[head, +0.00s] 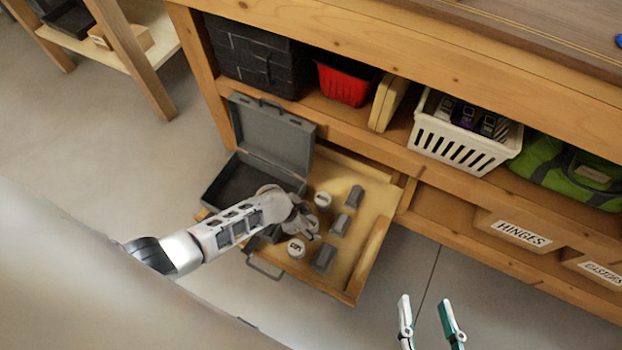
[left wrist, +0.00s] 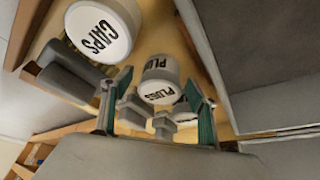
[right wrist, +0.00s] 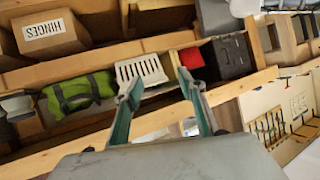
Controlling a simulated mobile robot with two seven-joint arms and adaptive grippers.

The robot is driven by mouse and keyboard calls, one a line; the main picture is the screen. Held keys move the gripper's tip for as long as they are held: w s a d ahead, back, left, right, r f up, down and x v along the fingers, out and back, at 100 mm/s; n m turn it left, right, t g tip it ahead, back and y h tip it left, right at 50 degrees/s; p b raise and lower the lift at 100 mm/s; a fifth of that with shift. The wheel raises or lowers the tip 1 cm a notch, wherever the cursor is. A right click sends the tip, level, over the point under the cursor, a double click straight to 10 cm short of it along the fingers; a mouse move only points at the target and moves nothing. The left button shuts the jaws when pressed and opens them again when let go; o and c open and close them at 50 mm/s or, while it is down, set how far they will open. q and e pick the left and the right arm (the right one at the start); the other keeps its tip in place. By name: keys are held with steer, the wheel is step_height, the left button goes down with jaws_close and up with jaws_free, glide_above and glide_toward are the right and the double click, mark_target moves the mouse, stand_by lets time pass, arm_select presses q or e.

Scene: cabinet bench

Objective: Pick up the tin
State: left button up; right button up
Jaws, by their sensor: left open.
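Several tins with white lids stand in the open wooden drawer. In the left wrist view one tin lid reads CAPS (left wrist: 98,32), at the upper left. A tin marked PLUGS (left wrist: 160,82) shows between my left fingertips, and another PLUGS tin is partly hidden behind the right finger. In the head view a tin (head: 296,248) stands in front of my left gripper (head: 306,224) and another tin (head: 322,200) behind it. My left gripper is open over the drawer, with nothing seen held. My right gripper (head: 430,312) is open and empty, right of the drawer.
Grey blocks (head: 354,196) stand in the drawer's right part. The shelf above holds a black case (head: 252,62), a red bin (head: 342,84), a white basket (head: 462,142) and a green bag (head: 570,170).

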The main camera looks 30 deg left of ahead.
arm_select(q)
steer(key=c, duration=1.3)
steer(key=shift+r, duration=0.2)
